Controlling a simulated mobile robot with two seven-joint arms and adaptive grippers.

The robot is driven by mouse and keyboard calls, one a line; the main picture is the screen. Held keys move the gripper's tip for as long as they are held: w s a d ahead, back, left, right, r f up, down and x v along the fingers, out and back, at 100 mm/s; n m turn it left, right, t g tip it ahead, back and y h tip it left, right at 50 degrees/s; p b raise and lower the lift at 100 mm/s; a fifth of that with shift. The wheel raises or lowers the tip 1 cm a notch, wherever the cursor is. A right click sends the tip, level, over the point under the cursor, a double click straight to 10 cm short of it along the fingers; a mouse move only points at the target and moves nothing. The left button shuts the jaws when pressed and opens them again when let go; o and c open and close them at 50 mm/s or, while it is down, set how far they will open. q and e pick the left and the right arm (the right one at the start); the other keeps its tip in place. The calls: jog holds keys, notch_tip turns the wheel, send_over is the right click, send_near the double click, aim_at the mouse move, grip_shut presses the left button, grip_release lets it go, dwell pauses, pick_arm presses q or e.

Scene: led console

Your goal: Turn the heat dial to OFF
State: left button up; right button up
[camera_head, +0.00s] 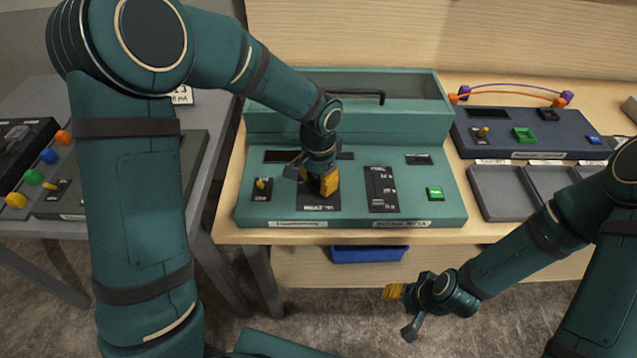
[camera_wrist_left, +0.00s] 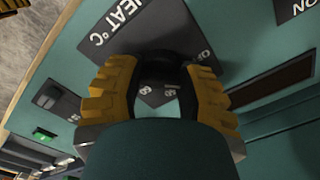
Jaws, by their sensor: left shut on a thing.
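The teal console (camera_head: 446,172) stands on the wooden table, with a black dial panel (camera_head: 318,202) on its sloped face. My left gripper (camera_head: 322,184) points down onto this panel and is shut on the heat dial. In the left wrist view its yellow finger pads (camera_wrist_left: 160,98) lie on both sides of the dark heat dial (camera_wrist_left: 160,62). "HEAT °C" and an "OFF" mark (camera_wrist_left: 204,55) are printed around it. The fingers and wrist hide the dial's pointer, so I cannot tell its setting. My right gripper (camera_head: 402,310) is open and empty in front of the table.
The console also carries a yellow-tipped switch (camera_head: 262,186), a slider panel (camera_head: 381,188) and a green button (camera_head: 435,193). A dark blue console (camera_head: 515,150) and grey trays (camera_head: 500,195) stand to the right. A blue bin (camera_head: 368,253) sits below the table's front edge.

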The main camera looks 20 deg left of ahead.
aim_at(318, 179)
pick_arm(q)
jog(key=n+b, duration=0.1)
jog(key=n, duration=0.3)
jog(key=shift+n, duration=0.4)
dwell(0.4)
jog(key=o, duration=1.2)
notch_tip(318, 179, up, 12)
